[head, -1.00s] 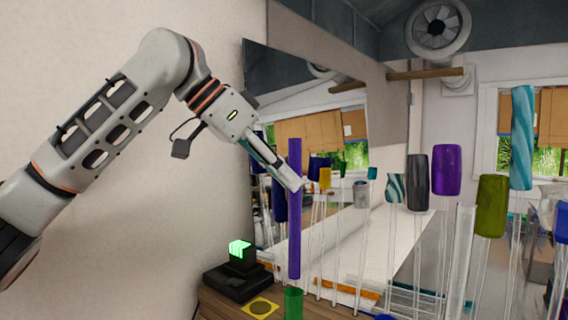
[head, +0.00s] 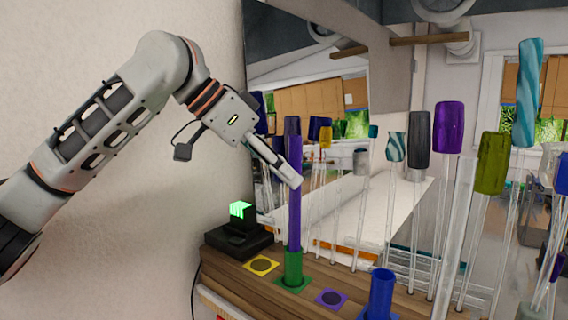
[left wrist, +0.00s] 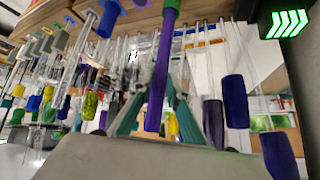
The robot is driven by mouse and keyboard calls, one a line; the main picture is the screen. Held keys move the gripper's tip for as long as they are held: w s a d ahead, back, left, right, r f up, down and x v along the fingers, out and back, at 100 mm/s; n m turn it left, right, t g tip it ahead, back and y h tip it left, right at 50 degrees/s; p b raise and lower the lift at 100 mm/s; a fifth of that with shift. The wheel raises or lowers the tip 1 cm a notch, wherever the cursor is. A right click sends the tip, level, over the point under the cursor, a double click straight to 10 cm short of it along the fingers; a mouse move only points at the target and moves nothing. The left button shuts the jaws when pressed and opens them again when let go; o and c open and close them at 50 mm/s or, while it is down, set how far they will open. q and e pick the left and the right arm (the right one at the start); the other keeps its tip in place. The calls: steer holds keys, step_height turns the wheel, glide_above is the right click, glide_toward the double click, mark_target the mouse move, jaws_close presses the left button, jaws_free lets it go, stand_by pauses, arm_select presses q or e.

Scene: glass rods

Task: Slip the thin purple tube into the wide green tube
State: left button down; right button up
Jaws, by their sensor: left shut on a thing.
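The thin purple tube (head: 294,190) stands upright in my left gripper (head: 296,182), which is shut on it around its middle. The wide green tube (head: 293,268) stands on a green square on the wooden ledge. The purple tube's lower end is at the green tube's mouth, in line with it; I cannot tell whether it is inside. In the left wrist view the purple tube (left wrist: 160,75) runs between the fingers up to the green tube (left wrist: 171,4) at the top edge. My right gripper is not in view.
A wide blue tube (head: 381,293) stands to the right on the wooden ledge (head: 330,278). Yellow (head: 261,265) and purple (head: 331,299) squares are bare. A black box with a green light (head: 240,225) stands at left. Several clear rods with coloured ends stand behind and right.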

arm_select(q)
steer(key=shift+f, duration=1.6)
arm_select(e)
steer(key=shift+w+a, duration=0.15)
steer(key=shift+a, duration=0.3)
arm_select(q)
steer(key=c, duration=1.9)
jaws_free()
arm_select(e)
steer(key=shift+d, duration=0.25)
arm_select(q)
steer(key=v, duration=1.2)
